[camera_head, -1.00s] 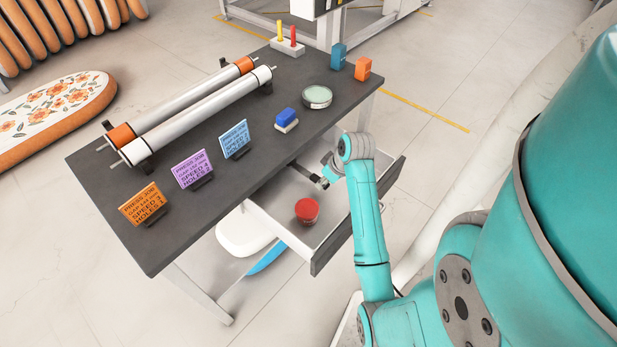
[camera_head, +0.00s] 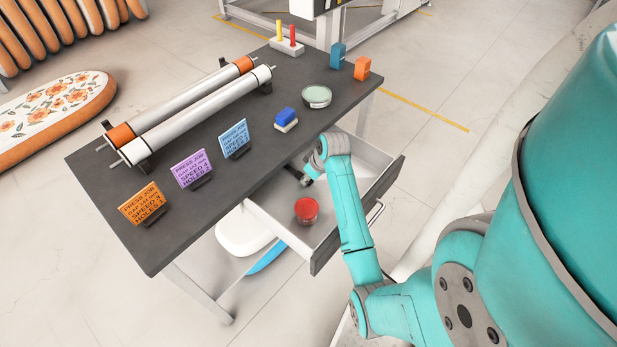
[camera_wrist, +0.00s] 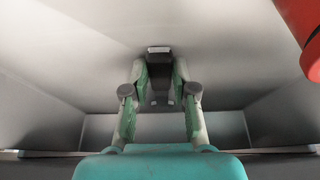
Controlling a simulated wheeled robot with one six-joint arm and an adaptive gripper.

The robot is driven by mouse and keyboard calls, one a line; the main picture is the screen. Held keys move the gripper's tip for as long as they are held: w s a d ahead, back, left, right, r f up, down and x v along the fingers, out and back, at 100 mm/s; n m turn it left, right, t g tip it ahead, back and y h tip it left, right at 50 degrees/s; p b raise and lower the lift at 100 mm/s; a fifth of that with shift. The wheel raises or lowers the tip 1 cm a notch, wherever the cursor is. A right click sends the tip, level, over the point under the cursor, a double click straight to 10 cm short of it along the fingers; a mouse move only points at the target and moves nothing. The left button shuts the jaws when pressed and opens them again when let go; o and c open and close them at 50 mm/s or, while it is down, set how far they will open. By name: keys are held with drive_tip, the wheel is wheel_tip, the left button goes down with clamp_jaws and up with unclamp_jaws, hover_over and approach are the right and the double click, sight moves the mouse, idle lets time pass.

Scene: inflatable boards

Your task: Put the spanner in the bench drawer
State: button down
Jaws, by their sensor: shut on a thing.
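The bench drawer (camera_head: 328,252) is pulled open at the bench's near side, with a pale inside and a dark front. My gripper (camera_head: 308,180) is over the drawer opening, near the bench edge. In the wrist view my gripper (camera_wrist: 160,88) points into the grey drawer interior, its fingers closed on a dark piece with a pale end (camera_wrist: 158,66). This piece appears to be the spanner; its full shape is hidden. In the head view a dark bar (camera_head: 294,173) sticks out from the fingers towards the bench. I cannot tell whether it touches the drawer floor.
A red round container (camera_head: 306,210) is in the drawer, and it shows at the wrist view's upper right (camera_wrist: 300,28). The drawer's right part is clear.

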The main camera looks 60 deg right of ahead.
drive_tip(key=c, duration=0.9)
unclamp_jaws()
drive_tip(key=shift+v, duration=6.1)
